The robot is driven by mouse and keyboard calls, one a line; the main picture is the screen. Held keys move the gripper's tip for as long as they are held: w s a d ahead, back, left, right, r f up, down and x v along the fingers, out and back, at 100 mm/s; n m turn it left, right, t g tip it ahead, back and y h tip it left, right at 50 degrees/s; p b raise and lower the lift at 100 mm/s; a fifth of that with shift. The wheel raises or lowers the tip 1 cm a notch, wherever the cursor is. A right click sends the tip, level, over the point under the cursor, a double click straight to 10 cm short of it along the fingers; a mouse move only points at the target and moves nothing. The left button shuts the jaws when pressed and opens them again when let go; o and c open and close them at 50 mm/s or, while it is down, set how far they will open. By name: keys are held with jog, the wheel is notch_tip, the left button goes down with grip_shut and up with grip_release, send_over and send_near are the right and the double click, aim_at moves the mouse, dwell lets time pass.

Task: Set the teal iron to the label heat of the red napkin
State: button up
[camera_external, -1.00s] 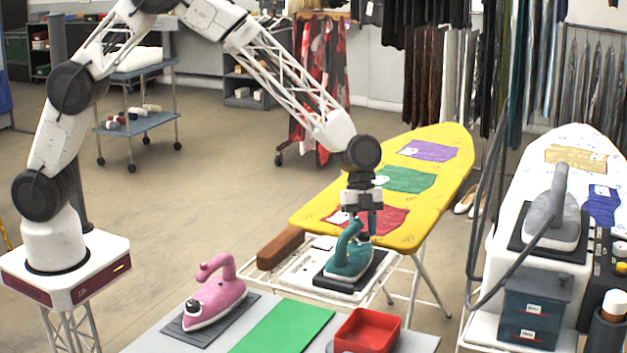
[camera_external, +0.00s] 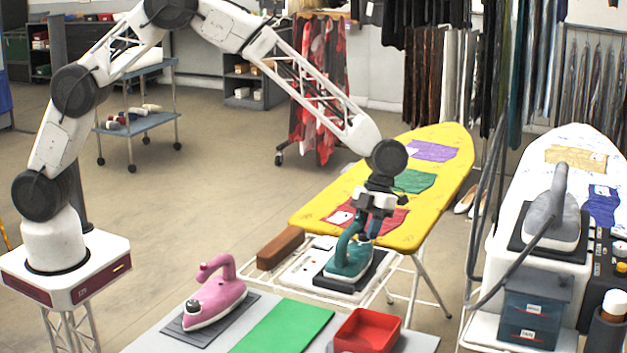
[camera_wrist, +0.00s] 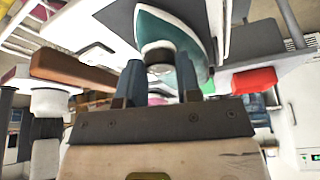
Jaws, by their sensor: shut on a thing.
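The teal iron (camera_external: 346,262) rests on a dark pad at the end of the yellow ironing board, and it also shows in the wrist view (camera_wrist: 182,35). My gripper (camera_external: 364,238) is at the iron's upper part, tilted; in the wrist view my gripper's two fingers (camera_wrist: 160,85) close on a round dark part of the iron, which looks like its dial. The fingers hide much of this part, and no setting mark is readable. The red napkin (camera_external: 385,220) lies on the yellow board behind the gripper with a white label (camera_external: 340,217); the label's print is too small to read.
The yellow board (camera_external: 312,212) also bears a green napkin (camera_external: 412,181) and a purple one (camera_external: 432,151). A pink iron (camera_external: 216,303), a green mat (camera_external: 285,327) and a red tray (camera_external: 367,330) are in front. A brown block (camera_external: 281,247) lies left of the teal iron.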

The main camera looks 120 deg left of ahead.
jog(key=shift+m+g, duration=0.4)
jog(key=shift+m, duration=0.5)
jog(key=shift+w, duration=0.1)
jog(key=o, duration=0.9)
jog(key=shift+o, duration=0.2)
jog(key=shift+r, duration=0.1)
jog(key=shift+v, duration=1.85)
jog(key=shift+w+a+r, duration=0.1)
jog(key=shift+a+r, duration=0.05)
jog(key=shift+r, duration=0.4)
